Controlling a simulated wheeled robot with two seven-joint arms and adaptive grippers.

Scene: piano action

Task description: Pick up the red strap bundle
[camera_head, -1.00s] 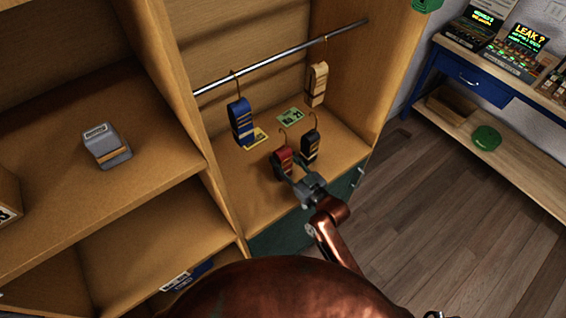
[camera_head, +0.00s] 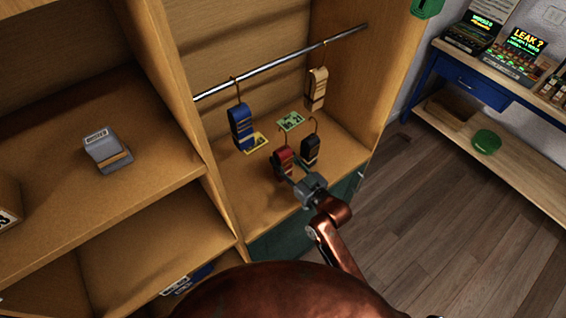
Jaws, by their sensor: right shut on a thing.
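The red strap bundle (camera_head: 282,158) is inside the right-hand cabinet bay, below and in front of the metal rail. It has a hook rising above it, off the rail. My right gripper (camera_head: 293,173) is shut on the red bundle, its fingers reaching in from the lower right and partly hiding it. A black strap bundle (camera_head: 311,151) with its own hook is close beside the red one, to its right; I cannot tell if they touch. My left gripper is not in view.
A blue bundle (camera_head: 241,127) and a tan bundle (camera_head: 317,89) hang from the rail (camera_head: 285,62). A yellow card (camera_head: 257,143) and a green card (camera_head: 291,121) are behind. A grey bundle (camera_head: 107,150) sits on the left shelf (camera_head: 60,205). Open floor (camera_head: 430,220) lies right.

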